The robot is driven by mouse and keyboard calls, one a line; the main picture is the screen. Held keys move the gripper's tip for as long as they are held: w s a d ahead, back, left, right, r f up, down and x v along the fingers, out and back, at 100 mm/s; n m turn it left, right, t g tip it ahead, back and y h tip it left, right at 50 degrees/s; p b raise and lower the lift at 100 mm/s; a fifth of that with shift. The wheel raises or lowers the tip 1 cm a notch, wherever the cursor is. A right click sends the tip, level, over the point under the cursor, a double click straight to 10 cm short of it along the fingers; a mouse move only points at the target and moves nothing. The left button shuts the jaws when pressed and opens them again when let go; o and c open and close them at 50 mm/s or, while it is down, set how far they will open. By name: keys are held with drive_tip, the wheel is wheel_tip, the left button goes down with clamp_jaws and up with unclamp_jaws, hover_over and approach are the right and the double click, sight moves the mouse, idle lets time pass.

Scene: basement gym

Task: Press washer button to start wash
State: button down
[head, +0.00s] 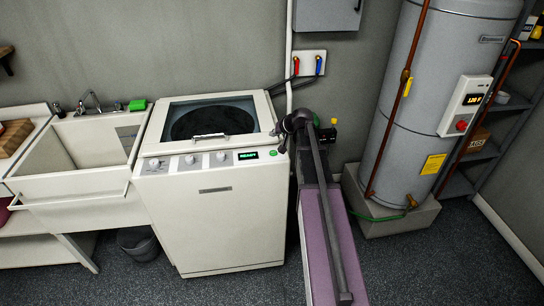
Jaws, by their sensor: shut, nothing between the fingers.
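The white top-loading washer (215,225) stands against the back wall with its glass lid (212,118) down. A small green button (273,153) sits at the panel's right end. My gripper (282,146) is dark and shut, with nothing in it. It is at the washer's right front corner, with its tip just up and right of the green button. I cannot tell whether the tip touches the panel.
A utility sink (75,165) with a tap and a green sponge (137,105) adjoins the washer on the left. A dark bin (139,243) stands below, left of the washer. A grey water heater (423,100) on a plinth (392,218) stands right. Hoses and valves (308,65) are behind.

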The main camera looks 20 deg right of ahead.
sight(271, 151)
drive_tip(key=shift+f+b, duration=2.9)
drive_tip(key=shift+f, duration=0.35)
drive_tip(key=shift+s+f+b, duration=0.1)
drive_tip(key=shift+f+b, duration=0.7)
drive_tip(key=shift+r, duration=0.15)
drive_tip(key=shift+r+p, duration=0.7)
drive_tip(key=shift+p, duration=0.15)
drive_tip(key=shift+r+p, duration=2.5)
drive_tip(key=s+a+f+n+g+h, duration=0.1)
drive_tip(key=s+a+f+g, duration=0.1)
drive_tip(key=s+a, duration=0.5)
drive_tip(key=s+a+f+n+g+h, duration=0.1)
drive_tip(key=s+a+n+g, duration=0.1)
drive_tip(key=s+a, duration=0.6)
drive_tip(key=s+a+f+n+g+h, duration=0.1)
drive_tip(key=s+a+g, duration=0.3)
drive_tip(key=s+a, duration=0.4)
drive_tip(key=shift+s+a+f+n+g, duration=0.3)
drive_tip(key=shift+s+f+n, duration=0.2)
drive_tip(key=shift+s+f, duration=0.55)
